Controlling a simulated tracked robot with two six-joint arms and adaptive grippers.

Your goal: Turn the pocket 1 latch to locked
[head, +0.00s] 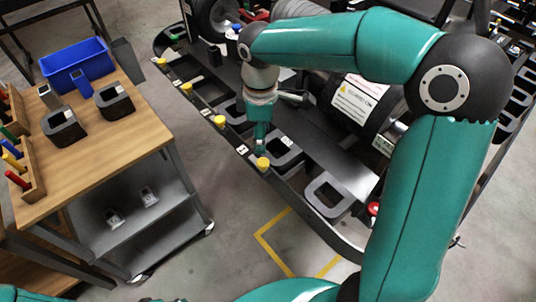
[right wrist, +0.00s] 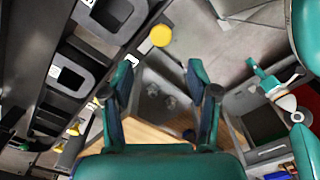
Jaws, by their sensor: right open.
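Yellow latch knobs line the dark kart rail in the head view. The nearest knob (head: 263,163) is just below my right gripper (head: 262,143); I cannot read its pocket number. In the right wrist view my right gripper (right wrist: 167,68) is open and empty. A yellow knob (right wrist: 160,36) shows ahead of its fingertips, slightly left of the middle, apart from both fingers. Other yellow knobs (head: 219,120) stand farther along the rail. What seems to be my left gripper (right wrist: 278,88) shows small at the right of the wrist view; its jaws are unclear.
The rail holds dark open pockets (head: 327,193). A red knob (head: 374,208) is near its front end. At left, a wooden-topped cart (head: 120,140) carries a blue bin (head: 74,62) and dark blocks (head: 64,126). Grey floor lies between cart and rail.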

